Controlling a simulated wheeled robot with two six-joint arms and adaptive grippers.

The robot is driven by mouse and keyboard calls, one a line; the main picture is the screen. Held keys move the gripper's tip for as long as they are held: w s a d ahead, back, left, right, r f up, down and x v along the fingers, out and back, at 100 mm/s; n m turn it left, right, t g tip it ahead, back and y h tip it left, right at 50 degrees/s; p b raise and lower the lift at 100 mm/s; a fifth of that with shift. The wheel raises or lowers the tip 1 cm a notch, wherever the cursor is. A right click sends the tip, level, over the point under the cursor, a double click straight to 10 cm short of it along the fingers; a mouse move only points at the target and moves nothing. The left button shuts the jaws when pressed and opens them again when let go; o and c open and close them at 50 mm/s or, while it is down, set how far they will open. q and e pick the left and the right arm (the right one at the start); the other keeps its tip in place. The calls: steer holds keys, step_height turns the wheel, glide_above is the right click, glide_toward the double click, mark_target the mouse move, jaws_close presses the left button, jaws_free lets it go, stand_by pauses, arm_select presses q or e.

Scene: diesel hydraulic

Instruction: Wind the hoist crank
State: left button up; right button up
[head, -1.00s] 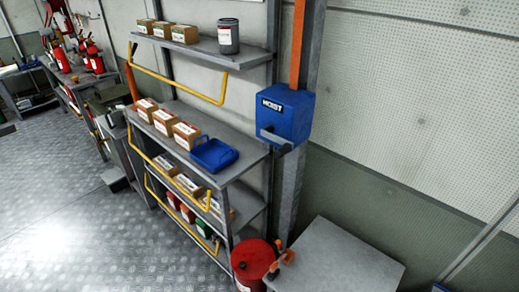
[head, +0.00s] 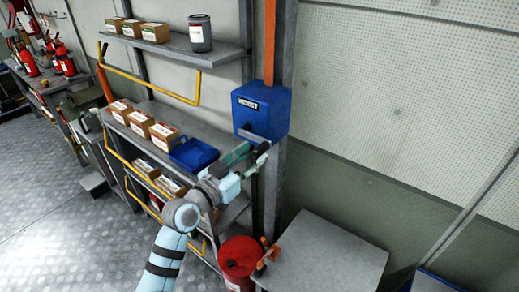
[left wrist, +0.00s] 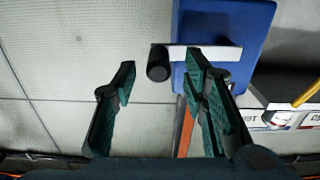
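The blue hoist box (head: 262,104) is mounted on a grey post. Its grey crank arm (head: 256,136) sticks out low on its front; the grip is hard to make out in the head view. In the left wrist view the box (left wrist: 225,18) is at the top, with the pale crank arm (left wrist: 222,53) and black crank grip (left wrist: 158,64). My left gripper (head: 250,155) is just below and in front of the crank. In the left wrist view its fingers (left wrist: 160,70) are open, with the grip appearing between the tips; contact cannot be told. My right gripper is not in view.
Shelves to the left hold cartons (head: 140,120), a blue tray (head: 193,150) and a grey can (head: 200,34), with yellow rails (head: 150,77) along the front. A red drum (head: 238,257) and a grey bench (head: 325,258) stand below. The wall at right is clear.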

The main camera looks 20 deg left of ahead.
arm_select(q)
steer(key=x, duration=0.3)
steer(key=shift+w+d+r, duration=0.15)
steer(key=shift+d, duration=0.05)
steer(key=shift+w, duration=0.15)
jaws_close()
